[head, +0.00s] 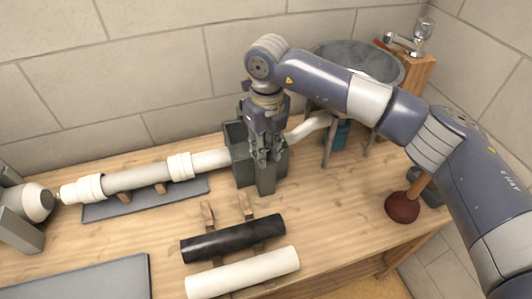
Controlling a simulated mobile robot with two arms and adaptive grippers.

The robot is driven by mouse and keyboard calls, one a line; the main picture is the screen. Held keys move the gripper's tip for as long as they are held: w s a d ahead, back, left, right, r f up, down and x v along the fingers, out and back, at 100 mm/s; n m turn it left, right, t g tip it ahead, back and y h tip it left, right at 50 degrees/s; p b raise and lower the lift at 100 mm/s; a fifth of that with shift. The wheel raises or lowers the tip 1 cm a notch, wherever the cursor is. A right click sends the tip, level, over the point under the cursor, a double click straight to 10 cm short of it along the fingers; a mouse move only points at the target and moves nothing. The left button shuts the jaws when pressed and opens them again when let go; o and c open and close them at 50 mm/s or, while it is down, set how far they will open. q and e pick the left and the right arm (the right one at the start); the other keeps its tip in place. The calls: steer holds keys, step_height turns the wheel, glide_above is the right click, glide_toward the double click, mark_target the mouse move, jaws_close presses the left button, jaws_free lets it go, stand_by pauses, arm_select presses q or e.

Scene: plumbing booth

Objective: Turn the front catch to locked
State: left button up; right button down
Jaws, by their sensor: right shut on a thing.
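A dark grey clamp-like block (241,174) stands on the workbench around the right end of the white pipe line. My right gripper (265,157) points down at the block from above, its fingers closed at the block's front upper part. It is shut on a small part there, which I take to be the front catch. The catch is mostly hidden by the fingers, so its locked or unlocked position cannot be read.
The white pipe line (138,177) runs left over a grey mat (195,190). A black pipe (233,238) and a white pipe (243,272) lie in front on wooden supports. A basin (357,60) stands behind right, a plunger (402,207) at right. Bench front right is clear.

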steer(key=shift+m+b, duration=0.35)
steer(key=shift+m, duration=0.45)
steer(key=shift+r, duration=0.1)
steer(key=c, duration=1.3)
jaws_free()
step_height(320, 180, up, 12)
